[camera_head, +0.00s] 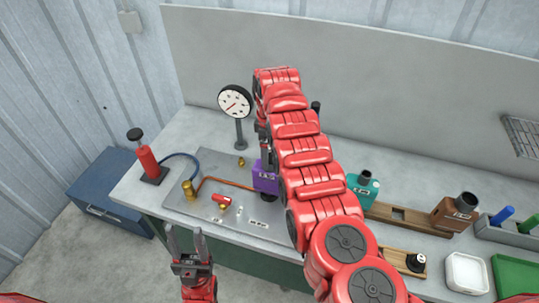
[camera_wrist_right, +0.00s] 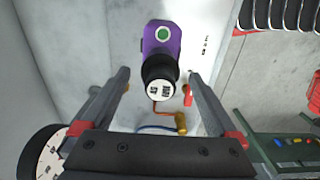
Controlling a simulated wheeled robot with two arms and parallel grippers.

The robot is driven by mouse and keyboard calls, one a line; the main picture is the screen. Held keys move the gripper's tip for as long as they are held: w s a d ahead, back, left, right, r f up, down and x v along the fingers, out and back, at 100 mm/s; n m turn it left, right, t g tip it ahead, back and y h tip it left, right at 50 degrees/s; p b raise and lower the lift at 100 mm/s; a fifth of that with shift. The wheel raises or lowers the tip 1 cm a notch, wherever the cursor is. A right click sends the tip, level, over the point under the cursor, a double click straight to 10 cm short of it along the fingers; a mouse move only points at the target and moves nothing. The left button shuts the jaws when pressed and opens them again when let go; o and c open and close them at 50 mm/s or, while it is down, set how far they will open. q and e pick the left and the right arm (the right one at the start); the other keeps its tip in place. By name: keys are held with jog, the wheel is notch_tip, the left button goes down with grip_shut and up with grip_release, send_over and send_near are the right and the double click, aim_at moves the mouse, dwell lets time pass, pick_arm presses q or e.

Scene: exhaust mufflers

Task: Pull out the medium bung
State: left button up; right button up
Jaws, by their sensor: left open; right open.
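A purple muffler (camera_head: 266,177) stands on the grey plate, partly hidden behind my right arm. In the right wrist view, the purple muffler (camera_wrist_right: 168,42) has a black bung (camera_wrist_right: 160,70) at its near end, with a white labelled face; I cannot read its size surely. My right gripper (camera_wrist_right: 158,77) is open, its fingers either side of the bung and apart from it. In the head view the right fingers are mostly hidden by the arm. My left gripper (camera_head: 186,232) is open and empty before the bench's front edge.
A dial gauge (camera_head: 235,102), a red pump (camera_head: 149,163) with a blue hose, and brass fittings stand left. A teal muffler (camera_head: 364,187) and a brown muffler (camera_head: 455,212) are right on a wooden rack (camera_head: 398,216). A black plug (camera_head: 416,262), white tray (camera_head: 467,272) and green tray (camera_head: 516,275) are front right.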

aim_at(270, 149)
jog(key=shift+f+b, duration=0.1)
jog(key=shift+b, duration=0.2)
dwell(0.4)
grip_shut()
dwell(0.6)
jog(key=shift+r, duration=0.25)
jog(key=shift+r+b, duration=0.45)
jog(key=shift+r, duration=2.45)
